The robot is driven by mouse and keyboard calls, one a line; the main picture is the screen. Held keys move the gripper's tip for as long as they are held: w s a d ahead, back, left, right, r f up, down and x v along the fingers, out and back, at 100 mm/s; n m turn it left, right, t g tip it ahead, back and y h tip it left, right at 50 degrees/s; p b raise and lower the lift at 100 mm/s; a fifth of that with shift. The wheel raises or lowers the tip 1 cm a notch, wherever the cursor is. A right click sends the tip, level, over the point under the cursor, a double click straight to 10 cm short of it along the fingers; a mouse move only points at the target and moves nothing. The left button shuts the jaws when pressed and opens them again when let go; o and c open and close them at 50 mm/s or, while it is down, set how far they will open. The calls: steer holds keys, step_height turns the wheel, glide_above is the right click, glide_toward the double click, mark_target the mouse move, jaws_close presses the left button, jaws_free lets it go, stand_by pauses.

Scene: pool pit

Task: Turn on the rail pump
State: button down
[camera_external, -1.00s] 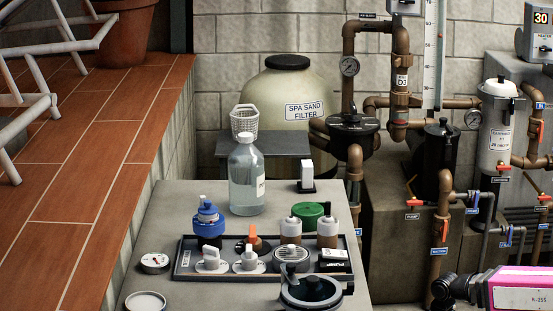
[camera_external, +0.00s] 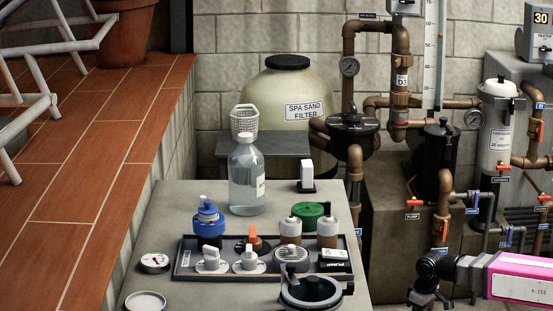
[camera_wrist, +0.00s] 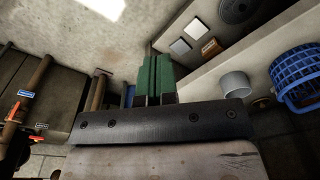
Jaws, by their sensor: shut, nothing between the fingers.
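My gripper (camera_wrist: 155,75) is shut and empty; its two green fingers are pressed together in the wrist view. In the external view, its dark end (camera_external: 422,296) is at the bottom right, partly cut off by the frame edge. A label reading PUMP (camera_external: 412,217) sits on a brown block below a red valve handle (camera_external: 414,203). A black canister (camera_external: 438,160) stands behind it among the pipes. My gripper is in front of and below these, apart from them. I cannot tell which part is the rail pump's control.
A grey table (camera_external: 210,292) carries a tray, a clear bottle (camera_external: 247,180) and several small items. Copper pipes (camera_external: 445,210) with coloured handles crowd the right. The wrist view shows a blue basket (camera_wrist: 298,80), a grey cup (camera_wrist: 236,85) and small plates (camera_wrist: 180,47) on a ledge.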

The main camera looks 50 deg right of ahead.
steer(key=w+a+r+n+t, duration=0.15)
steer(key=w+a+r, duration=0.25)
steer(key=w+r, duration=0.9)
step_height(320, 180, up, 33)
steer(key=n+y, duration=0.3)
steer(key=n, duration=0.4)
glide_above(326, 254)
steer(key=s+d, duration=0.3)
steer(key=s, duration=0.1)
steer(key=shift+w+d+f, duration=0.1)
steer(key=shift+w+d, duration=0.1)
steer(key=shift+w, duration=0.05)
steer(key=shift+f, duration=0.1)
steer(key=x, duration=0.9)
steer(key=d+x, duration=0.1)
steer(key=x, duration=0.3)
steer(key=shift+f, duration=0.55)
